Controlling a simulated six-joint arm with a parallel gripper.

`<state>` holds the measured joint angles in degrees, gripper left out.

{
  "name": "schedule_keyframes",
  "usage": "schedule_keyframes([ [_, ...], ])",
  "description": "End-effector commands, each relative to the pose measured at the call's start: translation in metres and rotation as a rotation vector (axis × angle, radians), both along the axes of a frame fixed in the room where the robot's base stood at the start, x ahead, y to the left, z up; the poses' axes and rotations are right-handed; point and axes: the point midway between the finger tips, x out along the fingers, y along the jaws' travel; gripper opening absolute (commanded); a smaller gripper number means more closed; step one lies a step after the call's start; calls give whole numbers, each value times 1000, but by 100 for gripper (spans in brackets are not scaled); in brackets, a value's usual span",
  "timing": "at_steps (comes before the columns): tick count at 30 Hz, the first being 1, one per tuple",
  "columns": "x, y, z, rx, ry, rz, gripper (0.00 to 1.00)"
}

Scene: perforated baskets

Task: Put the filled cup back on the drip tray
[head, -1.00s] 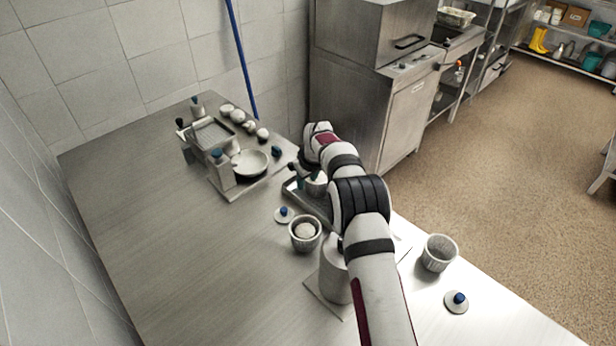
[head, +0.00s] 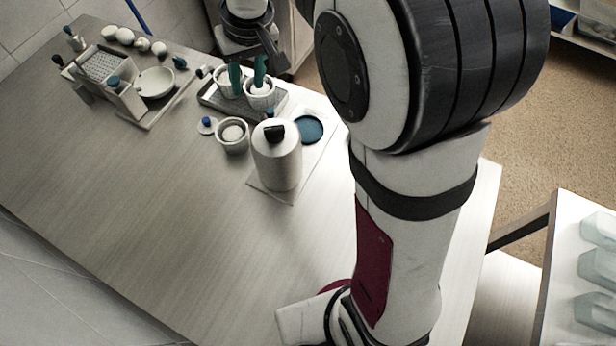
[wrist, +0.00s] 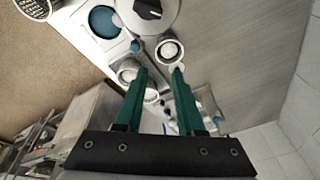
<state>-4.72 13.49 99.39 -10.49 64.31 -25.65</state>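The dark drip tray (head: 209,97) with a perforated grille lies on the steel table. Two small white cups stand at it, a left cup (head: 225,88) and a right cup (head: 261,99). My gripper (head: 247,88) has green fingers pointing down at the cups. In the wrist view the fingers (wrist: 159,71) are apart, with one cup (wrist: 127,72) beside the left finger and another cup (wrist: 151,95) farther off, seen between them. Neither cup looks clamped. Whether a fingertip touches a cup, and which cup is filled, I cannot tell.
A white canister (head: 277,165) with a black knob stands in front of the tray. Near it are a teal disc (head: 309,129), a pale-filled ribbed cup (head: 233,136) and a blue-knobbed lid (head: 207,125). The table's left front is clear.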

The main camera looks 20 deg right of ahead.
Motion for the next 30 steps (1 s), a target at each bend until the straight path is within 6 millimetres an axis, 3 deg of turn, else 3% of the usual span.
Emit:
schedule_keyframes([
  [1, -54, -9, 11, 23, 47, -107, 38],
  [3, -130, -17, 12, 56, 129, -271, 38],
  [6, -217, -22, -3, 85, 226, -464, 38],
  [9, -267, -23, -19, 96, 284, -582, 38],
  [13, -287, -22, -27, 100, 311, -630, 38],
  [30, -285, -22, -27, 100, 310, -626, 38],
])
